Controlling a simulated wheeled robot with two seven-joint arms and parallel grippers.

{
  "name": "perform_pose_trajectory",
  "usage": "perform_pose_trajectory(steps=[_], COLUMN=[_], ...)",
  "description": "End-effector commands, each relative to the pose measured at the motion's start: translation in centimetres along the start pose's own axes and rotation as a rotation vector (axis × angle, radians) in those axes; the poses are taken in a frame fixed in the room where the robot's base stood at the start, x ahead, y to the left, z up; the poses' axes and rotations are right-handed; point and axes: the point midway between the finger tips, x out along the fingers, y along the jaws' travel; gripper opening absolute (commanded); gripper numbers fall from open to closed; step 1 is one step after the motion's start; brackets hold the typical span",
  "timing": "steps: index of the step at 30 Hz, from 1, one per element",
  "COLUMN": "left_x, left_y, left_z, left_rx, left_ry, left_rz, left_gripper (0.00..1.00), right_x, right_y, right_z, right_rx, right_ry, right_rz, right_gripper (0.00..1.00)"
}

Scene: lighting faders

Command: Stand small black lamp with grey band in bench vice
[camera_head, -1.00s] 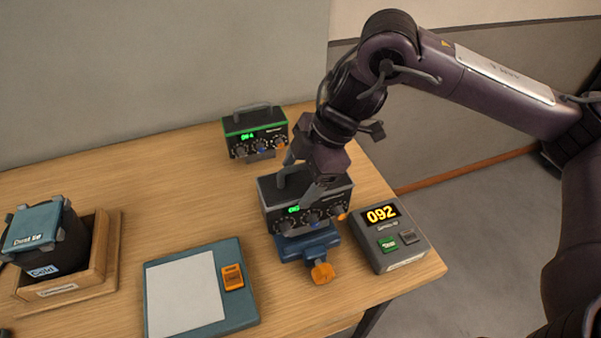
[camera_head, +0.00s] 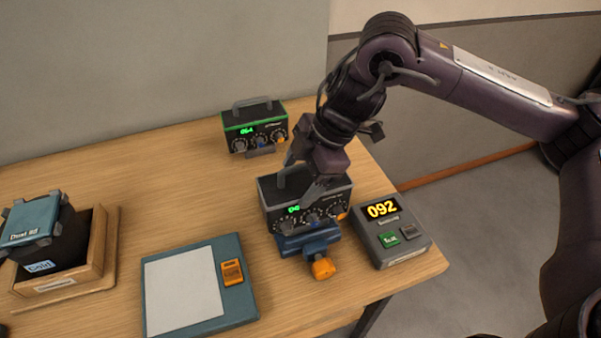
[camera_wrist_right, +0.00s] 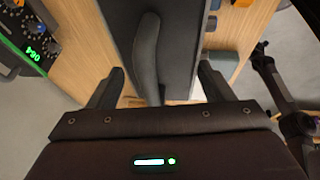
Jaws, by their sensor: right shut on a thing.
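The small black box-shaped unit with a grey band, the task's lamp (camera_head: 272,206), has knobs, a green display and a grey handle. It looks upright, directly behind and above the blue bench vice (camera_head: 293,242) with its orange handle (camera_head: 323,268). My arm hides part of it, and I cannot tell whether it sits between the vice jaws. My right gripper (camera_head: 312,190) comes down over the unit. In the right wrist view the fingers (camera_wrist_right: 160,88) lie on both sides of the unit's dark top (camera_wrist_right: 182,35), shut on it. My left gripper is not in view.
A similar unit with a green band (camera_head: 255,126) stands at the back. A grey box reading 092 (camera_head: 392,236) is right of the vice, near the table edge. A teal board (camera_head: 245,305) and a wooden tray (camera_head: 106,250) holding a dark tub are at left. The table's back left is clear.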

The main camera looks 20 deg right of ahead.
Motion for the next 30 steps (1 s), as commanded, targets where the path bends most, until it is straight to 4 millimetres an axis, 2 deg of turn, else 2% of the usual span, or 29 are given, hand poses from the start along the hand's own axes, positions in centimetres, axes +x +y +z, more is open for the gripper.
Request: perform_pose_trajectory(steps=[30], left_x=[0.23], left_y=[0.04], left_z=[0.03], left_rx=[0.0], left_ry=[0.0], left_rz=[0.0], left_gripper=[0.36], right_x=[0.53], right_y=[0.04], right_z=[0.14], right_rx=[-0.002], right_ry=[0.004], right_rz=[0.007], right_gripper=[0.38])
